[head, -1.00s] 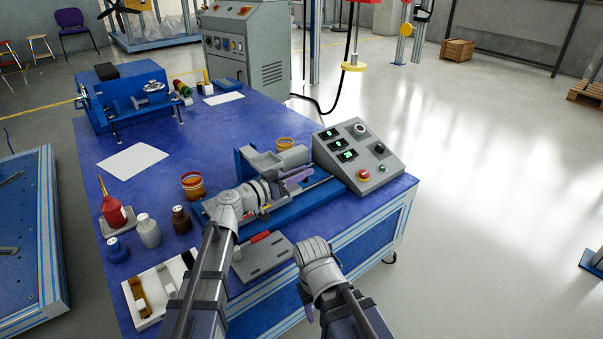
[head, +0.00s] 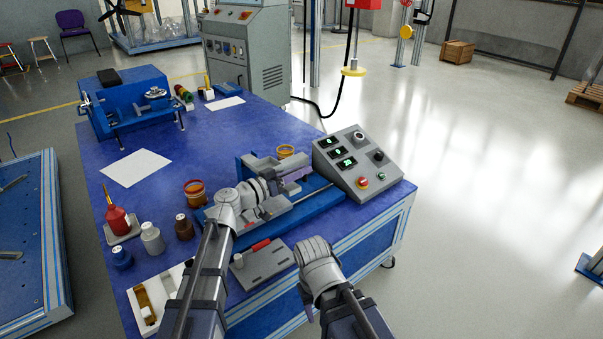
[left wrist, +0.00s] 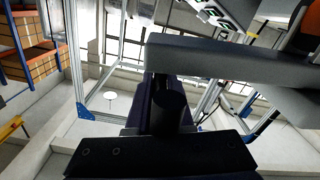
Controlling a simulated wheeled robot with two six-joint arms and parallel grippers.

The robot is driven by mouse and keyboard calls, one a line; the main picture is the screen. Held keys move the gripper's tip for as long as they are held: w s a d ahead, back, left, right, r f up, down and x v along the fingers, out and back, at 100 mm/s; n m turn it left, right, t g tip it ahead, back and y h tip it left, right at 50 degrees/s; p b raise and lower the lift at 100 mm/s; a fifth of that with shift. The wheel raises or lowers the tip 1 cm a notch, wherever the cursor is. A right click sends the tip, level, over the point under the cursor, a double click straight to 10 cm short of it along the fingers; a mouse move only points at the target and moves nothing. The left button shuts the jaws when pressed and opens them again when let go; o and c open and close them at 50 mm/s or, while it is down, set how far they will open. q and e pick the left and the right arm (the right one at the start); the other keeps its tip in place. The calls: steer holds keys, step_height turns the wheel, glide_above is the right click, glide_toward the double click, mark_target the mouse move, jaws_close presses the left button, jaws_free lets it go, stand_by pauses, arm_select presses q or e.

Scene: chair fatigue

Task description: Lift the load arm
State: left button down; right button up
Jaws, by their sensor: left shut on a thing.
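The load arm is a grey bar (left wrist: 225,68) that crosses the upper part of the left wrist view. In the head view it is a small grey piece (head: 268,164) on the blue test machine (head: 318,205), partly hidden by my left wrist. My left gripper (head: 294,176), with purple fingers, reaches over the machine and is shut on the load arm. The exact contact is hard to see. The grey control box (head: 357,162) with lit green displays stands at the machine's right end. My right wrist is low in front of the table edge; its fingers are mostly hidden.
A grey plate with a red handle (head: 262,262) lies between my arms. Jars and a red oil bottle (head: 118,222) stand left of the machine. A white tray (head: 150,328) is at the front left.

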arm_select(q)
steer(key=w+a+r+n+p, duration=0.3)
steer(key=w+r+p, duration=0.1)
steer(key=r+p, duration=0.25)
steer(key=w+a+r+n+p, duration=0.2)
steer(key=w+r+n+p, duration=0.1)
steer(key=r+p, duration=0.35)
steer(key=w+a+r+n+p, duration=0.4)
steer(key=w+a+r+n, duration=0.2)
steer(key=w+a, duration=0.3)
steer(key=shift+w+a+p, duration=0.25)
steer(key=shift+w+p, duration=0.1)
steer(key=shift+w, duration=1.6)
steer(key=shift+r, duration=0.1)
steer(key=c, duration=0.8)
jaws_free()
